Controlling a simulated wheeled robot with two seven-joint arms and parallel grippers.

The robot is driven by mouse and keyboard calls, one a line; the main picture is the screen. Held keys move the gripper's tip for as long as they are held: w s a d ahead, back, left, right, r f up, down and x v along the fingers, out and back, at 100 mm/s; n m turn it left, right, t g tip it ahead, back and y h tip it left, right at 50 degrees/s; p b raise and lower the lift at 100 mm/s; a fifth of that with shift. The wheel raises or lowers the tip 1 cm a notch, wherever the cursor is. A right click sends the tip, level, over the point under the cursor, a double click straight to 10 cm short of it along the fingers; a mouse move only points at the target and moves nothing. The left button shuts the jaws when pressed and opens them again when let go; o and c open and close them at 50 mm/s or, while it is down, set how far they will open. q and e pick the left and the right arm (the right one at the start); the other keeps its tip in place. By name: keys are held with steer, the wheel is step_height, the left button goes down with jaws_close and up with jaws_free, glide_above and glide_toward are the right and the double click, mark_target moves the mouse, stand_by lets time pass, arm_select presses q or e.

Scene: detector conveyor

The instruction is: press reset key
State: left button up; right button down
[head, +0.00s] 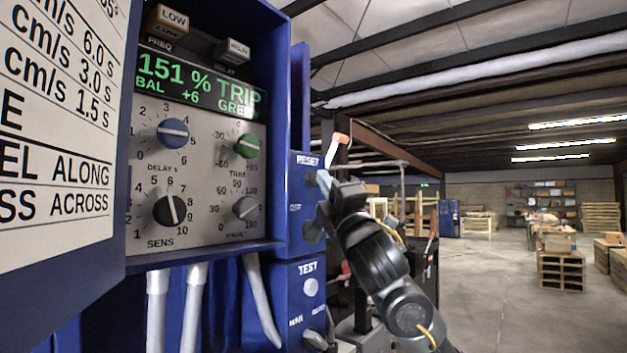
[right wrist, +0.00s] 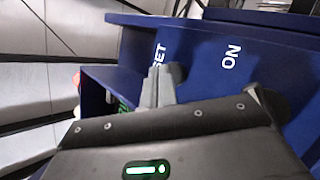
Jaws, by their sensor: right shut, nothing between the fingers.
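The blue side panel (head: 303,262) carries a RESET label, with a small round grey key (head: 310,179) just under it, partly covered by my right fingers. My right gripper (head: 323,185) is shut and empty, its fingertips at the key; whether they touch it I cannot tell. In the right wrist view the shut fingers (right wrist: 158,88) point at the blue panel (right wrist: 200,62) beside the partly hidden RESET lettering. The display (head: 198,80) reads 151 % TRIP, BAL +6, GREEN. My left gripper is not in view.
The control box holds a blue knob (head: 173,132), a green knob (head: 247,146), a black knob (head: 170,210) and a grey knob (head: 246,207). A TEST button (head: 311,287) sits lower on the side panel. A white chart (head: 55,130) stands left. Open floor with pallets lies right.

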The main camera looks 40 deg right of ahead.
steer(key=shift+w+a+b, duration=0.15)
steer(key=shift+w+b, duration=0.2)
steer(key=shift+w, duration=0.15)
stand_by(0.4)
steer(key=shift+s, duration=0.1)
stand_by(0.3)
steer(key=shift+s+d, duration=0.25)
steer(key=shift+s, duration=0.5)
steer(key=s+p, duration=0.1)
steer(key=s, duration=0.1)
steer(key=s+d+p, duration=0.1)
steer(key=s+p, duration=0.1)
steer(key=shift+s+d, duration=0.2)
steer(key=shift+s, duration=0.2)
stand_by(0.6)
